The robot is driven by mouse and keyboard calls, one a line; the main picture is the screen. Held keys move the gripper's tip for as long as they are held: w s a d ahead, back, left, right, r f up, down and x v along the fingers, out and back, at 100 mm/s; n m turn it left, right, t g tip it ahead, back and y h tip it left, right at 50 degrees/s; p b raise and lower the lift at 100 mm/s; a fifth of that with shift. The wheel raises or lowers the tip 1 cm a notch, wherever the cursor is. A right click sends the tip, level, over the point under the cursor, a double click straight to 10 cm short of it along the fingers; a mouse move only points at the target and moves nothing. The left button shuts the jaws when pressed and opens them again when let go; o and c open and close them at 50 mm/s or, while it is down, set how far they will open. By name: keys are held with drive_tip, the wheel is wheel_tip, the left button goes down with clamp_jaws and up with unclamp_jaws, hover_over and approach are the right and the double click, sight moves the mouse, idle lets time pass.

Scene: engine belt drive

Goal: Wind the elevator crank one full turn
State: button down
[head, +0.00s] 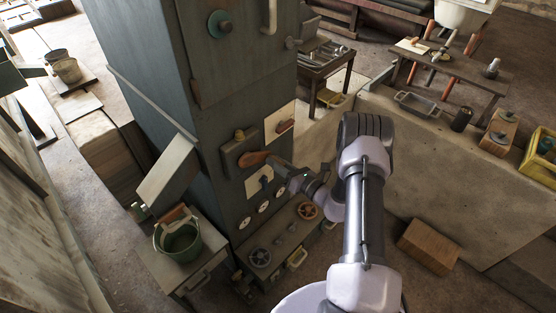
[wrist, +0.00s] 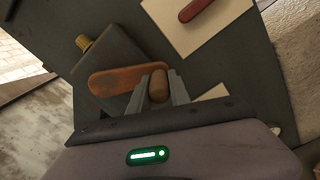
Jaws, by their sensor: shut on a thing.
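The elevator crank is an orange-brown arm (head: 253,159) on a dark box on the front of the grey-green cabinet. The arm also shows in the wrist view (wrist: 118,81), where it runs from left to right. The wooden crank knob (wrist: 158,88) stands out from the arm's right end. My gripper (head: 275,164) reaches the crank from the right. In the wrist view its two fingers (wrist: 161,82) are shut on the knob, one on each side. In the head view the gripper hides the knob.
A brass-coloured knob (head: 240,134) sits on the box above the crank. A pale plate with a red-brown handle (head: 285,126) is at upper right. Gauges (head: 263,206) and handwheels (head: 260,257) are below. A green bucket (head: 178,241) stands on a small table at left.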

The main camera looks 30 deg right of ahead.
drive_tip(key=s+a+f+m, duration=0.2)
drive_tip(key=a+f+m, duration=0.2)
drive_tip(key=a+m, duration=0.3)
drive_tip(key=shift+s+a+f+m, duration=0.25)
drive_tip(key=shift+s+m, duration=0.1)
drive_tip(key=shift+m, duration=2.45)
drive_tip(key=c, duration=1.2)
unclamp_jaws()
